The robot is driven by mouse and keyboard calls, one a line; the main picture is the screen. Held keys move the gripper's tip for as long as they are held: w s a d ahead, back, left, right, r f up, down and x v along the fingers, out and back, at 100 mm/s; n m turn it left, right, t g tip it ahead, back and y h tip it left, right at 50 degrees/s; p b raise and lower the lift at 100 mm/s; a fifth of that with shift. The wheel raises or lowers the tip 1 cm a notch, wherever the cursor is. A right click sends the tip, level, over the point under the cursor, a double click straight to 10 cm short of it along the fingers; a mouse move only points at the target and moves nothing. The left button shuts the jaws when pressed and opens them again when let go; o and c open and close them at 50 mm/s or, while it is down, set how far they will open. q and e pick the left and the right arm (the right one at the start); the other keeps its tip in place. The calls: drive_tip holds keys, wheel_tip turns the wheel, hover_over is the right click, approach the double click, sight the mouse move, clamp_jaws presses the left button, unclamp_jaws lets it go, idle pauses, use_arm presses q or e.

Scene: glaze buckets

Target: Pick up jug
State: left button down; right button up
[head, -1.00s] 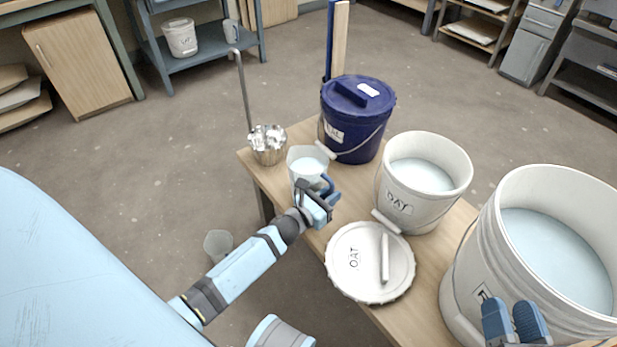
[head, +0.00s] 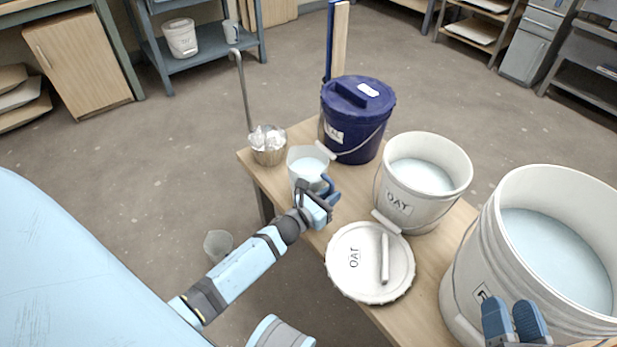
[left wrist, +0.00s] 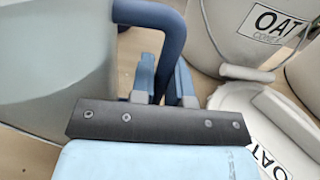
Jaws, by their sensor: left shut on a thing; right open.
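The jug (head: 304,164) is a translucent cup shape with pale liquid inside and a blue handle. It stands on the wooden table, left of the open white bucket. My left gripper (head: 329,190) is shut on the jug's handle in the head view. In the left wrist view the jug's wall (left wrist: 50,65) fills the left side, and the blue handle (left wrist: 172,45) runs down between my left gripper's fingers (left wrist: 163,80). I cannot tell whether the jug's base touches the table. My right gripper (head: 515,322) is open and empty, in front of the large white bucket.
A clear cup (head: 218,245) is below, left of the table.

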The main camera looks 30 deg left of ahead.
sight(332, 181)
use_arm(q)
drive_tip(key=shift+d+f, duration=0.1)
drive_tip(key=shift+f, duration=0.1)
use_arm(e)
drive_tip(key=shift+f, duration=0.1)
use_arm(q)
drive_tip(key=shift+r, duration=0.15)
drive_tip(key=shift+r+p, duration=0.5)
drive_tip(key=shift+r, duration=0.35)
wheel_tip(332, 181, up, 8)
drive_tip(key=p, duration=0.3)
drive_tip(key=shift+f+p, duration=0.15)
drive_tip(key=shift+p, duration=0.15)
use_arm(e)
wheel_tip(332, 181, up, 6)
drive_tip(key=t, duration=0.2)
use_arm(q)
wheel_tip(332, 181, up, 11)
drive_tip(key=p, duration=0.4)
drive_tip(key=shift+p, duration=0.35)
use_arm(e)
drive_tip(key=s+d+f+g+h, duration=0.1)
drive_tip(key=d+f+g+h, duration=0.2)
drive_tip(key=f, duration=0.6)
drive_tip(key=shift+d+m+g, duration=0.3)
drive_tip(key=shift+d+g, duration=0.15)
drive_tip(key=shift+g, duration=0.05)
